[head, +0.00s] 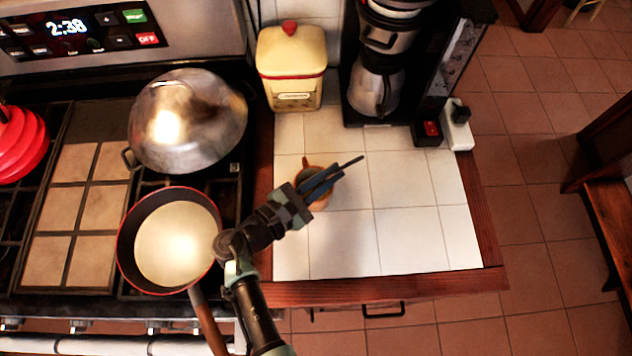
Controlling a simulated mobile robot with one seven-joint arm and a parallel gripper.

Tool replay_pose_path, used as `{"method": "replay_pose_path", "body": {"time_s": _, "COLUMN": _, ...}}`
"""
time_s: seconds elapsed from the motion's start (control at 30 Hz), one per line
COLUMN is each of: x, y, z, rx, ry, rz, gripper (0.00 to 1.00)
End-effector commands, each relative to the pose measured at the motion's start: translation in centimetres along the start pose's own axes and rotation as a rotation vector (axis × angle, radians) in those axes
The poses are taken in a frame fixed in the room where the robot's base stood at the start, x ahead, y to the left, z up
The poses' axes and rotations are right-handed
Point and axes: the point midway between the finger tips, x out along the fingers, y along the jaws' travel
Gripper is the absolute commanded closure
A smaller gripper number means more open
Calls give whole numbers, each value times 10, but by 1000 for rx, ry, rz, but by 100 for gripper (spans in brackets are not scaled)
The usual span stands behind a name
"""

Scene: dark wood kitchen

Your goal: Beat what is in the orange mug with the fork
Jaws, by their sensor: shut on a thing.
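The orange mug (321,204) stands on the white tiled counter, right of the stove, with its handle toward the back. My gripper (324,180) is over the mug and covers much of it. It is shut on the fork (350,163), seen as a thin dark shaft sticking out to the upper right. The fork's tines are not visible, so I cannot tell whether they are inside the mug. The mug's contents are hidden.
A yellow canister (291,75) and a coffee maker (376,92) stand behind the mug. A pan (150,270) and a domed metal lid (188,125) are on the stove at left. The counter's right part (415,235) is clear, with a wooden edge.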

Motion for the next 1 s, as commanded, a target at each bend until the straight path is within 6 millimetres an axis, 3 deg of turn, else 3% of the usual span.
{"method": "replay_pose_path", "body": {"time_s": 0.8, "x": -10, "y": 33, "z": 67, "rx": 0, "ry": 0, "rz": 0, "gripper": 100}}
{"method": "replay_pose_path", "body": {"time_s": 1.0, "x": -11, "y": 35, "z": 70, "rx": 0, "ry": 0, "rz": 0, "gripper": 100}}
